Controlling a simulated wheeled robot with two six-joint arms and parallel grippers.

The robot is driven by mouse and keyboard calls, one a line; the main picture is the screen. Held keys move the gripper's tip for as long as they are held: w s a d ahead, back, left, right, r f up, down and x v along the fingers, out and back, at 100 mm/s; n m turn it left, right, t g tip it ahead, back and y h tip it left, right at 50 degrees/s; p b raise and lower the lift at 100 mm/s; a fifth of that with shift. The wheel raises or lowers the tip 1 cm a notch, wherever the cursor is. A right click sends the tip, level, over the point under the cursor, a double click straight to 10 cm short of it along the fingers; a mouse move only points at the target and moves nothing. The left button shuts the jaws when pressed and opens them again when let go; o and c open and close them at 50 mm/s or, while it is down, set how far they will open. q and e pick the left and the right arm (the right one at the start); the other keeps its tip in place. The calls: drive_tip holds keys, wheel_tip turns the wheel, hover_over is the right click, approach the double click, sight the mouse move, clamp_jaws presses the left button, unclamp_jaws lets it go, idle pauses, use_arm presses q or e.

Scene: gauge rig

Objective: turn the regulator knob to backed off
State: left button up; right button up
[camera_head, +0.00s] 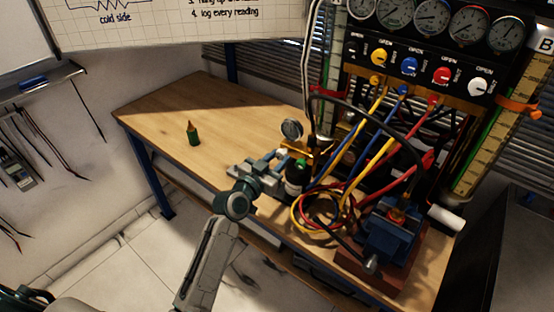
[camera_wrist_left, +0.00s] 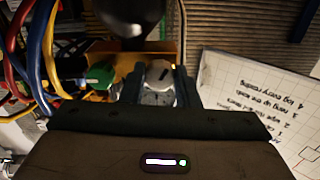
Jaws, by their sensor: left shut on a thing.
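The pale grey regulator knob (camera_wrist_left: 160,71) has a dark mark on its face and sits against the brass regulator body (camera_wrist_left: 131,52) in the left wrist view. In the head view the regulator, with a round gauge (camera_head: 292,129) on top, stands at the bench's front middle. My left gripper (camera_head: 276,159) reaches it from the left. Its fingers (camera_wrist_left: 161,88) are shut on the knob in the wrist view. The knob's label and exact setting are too small to read. My right gripper is not in view.
Coiled hoses (camera_head: 318,212) and a blue vise (camera_head: 392,235) lie to the right. A gauge panel (camera_head: 420,65) rises behind.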

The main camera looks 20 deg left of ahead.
use_arm(q)
drive_tip(key=shift+n, duration=0.3)
drive_tip(key=n+p, duration=0.1)
drive_tip(key=n, duration=0.4)
drive_tip(key=shift+d, duration=0.1)
drive_tip(key=n+p, duration=0.2)
drive_tip(key=n, duration=0.4)
drive_tip(key=shift+r+n+p, duration=0.15)
drive_tip(key=shift+n+p, duration=0.15)
drive_tip(key=shift+p, duration=0.05)
drive_tip(key=n+p, duration=0.2)
drive_tip(key=n, duration=0.4)
drive_tip(key=shift+d+p, duration=0.1)
drive_tip(key=shift+p, duration=0.3)
drive_tip(key=n+p, duration=0.2)
drive_tip(key=n, duration=0.3)
drive_tip(key=shift+n, duration=0.4)
drive_tip(key=o, duration=1)
